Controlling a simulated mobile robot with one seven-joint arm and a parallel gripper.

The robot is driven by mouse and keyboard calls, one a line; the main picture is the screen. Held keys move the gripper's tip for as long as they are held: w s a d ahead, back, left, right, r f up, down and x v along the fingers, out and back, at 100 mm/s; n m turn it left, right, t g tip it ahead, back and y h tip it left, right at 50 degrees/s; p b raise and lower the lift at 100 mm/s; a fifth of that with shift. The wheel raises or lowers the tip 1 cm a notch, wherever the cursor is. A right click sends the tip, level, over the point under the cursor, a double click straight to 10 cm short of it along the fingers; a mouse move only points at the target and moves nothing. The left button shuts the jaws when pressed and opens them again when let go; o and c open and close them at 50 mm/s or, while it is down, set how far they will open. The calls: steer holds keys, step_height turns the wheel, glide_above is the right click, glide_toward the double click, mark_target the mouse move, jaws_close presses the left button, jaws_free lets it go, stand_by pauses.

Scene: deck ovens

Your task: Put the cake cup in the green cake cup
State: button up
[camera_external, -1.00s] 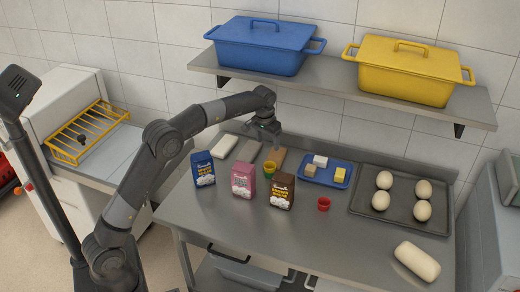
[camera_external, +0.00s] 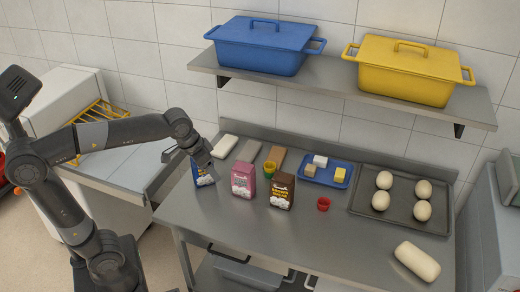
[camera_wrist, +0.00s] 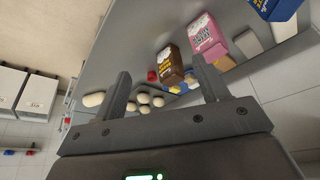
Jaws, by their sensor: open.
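A small red cake cup (camera_external: 323,204) stands on the steel table, right of the brown box; it also shows in the wrist view (camera_wrist: 152,76). The green cake cup (camera_external: 269,171) stands farther back, between the pink and brown boxes, with some yellow showing on it; too small to tell whether anything is inside. My gripper (camera_external: 184,157) is open and empty, raised at the table's left side by the blue box, well away from both cups. Its two fingers show in the wrist view (camera_wrist: 160,68).
Blue (camera_external: 204,173), pink (camera_external: 243,180) and brown (camera_external: 282,190) boxes stand in a row. Behind are a blue tray (camera_external: 310,180) with small blocks and a dark tray (camera_external: 400,208) with several eggs or dough balls. A pale loaf (camera_external: 417,262) lies front right. A shelf (camera_external: 340,86) overhangs the back.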

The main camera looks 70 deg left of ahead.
steer(key=s+d+f+m, duration=0.1)
steer(key=s+d+f, duration=0.1)
steer(key=s, duration=0.5)
steer(key=s+d+f+t, duration=0.1)
steer(key=s+d+f, duration=0.1)
steer(key=s+f, duration=0.3)
steer(key=shift+s+f+m, duration=0.3)
steer(key=shift+s+m, duration=0.1)
steer(key=shift+s, duration=1.2)
steer(key=shift+d, duration=0.1)
